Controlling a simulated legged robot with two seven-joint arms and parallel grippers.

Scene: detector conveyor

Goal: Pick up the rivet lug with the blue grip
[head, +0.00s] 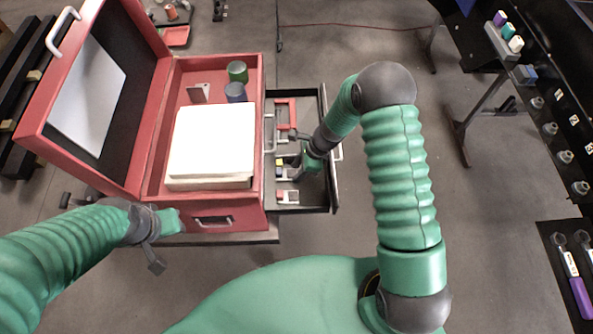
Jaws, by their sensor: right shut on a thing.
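The open drawer (322,205) of the red toolbox holds several small lugs or tools. One has a red bracket-like grip (285,113), and a pale one with a red end (287,197) lies near the front. Between them are small pieces with yellow and dark, perhaps blue, parts (279,168). I cannot clearly pick out the blue grip. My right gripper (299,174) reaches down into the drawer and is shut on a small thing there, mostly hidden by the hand. My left gripper (158,246) hangs at the toolbox's front left, apart from the drawer; its jaws are unclear.
The red toolbox (258,90) stands with its lid (45,115) up at the left. A white block (212,140), a green can (238,71) and a blue-grey can (235,92) are inside.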

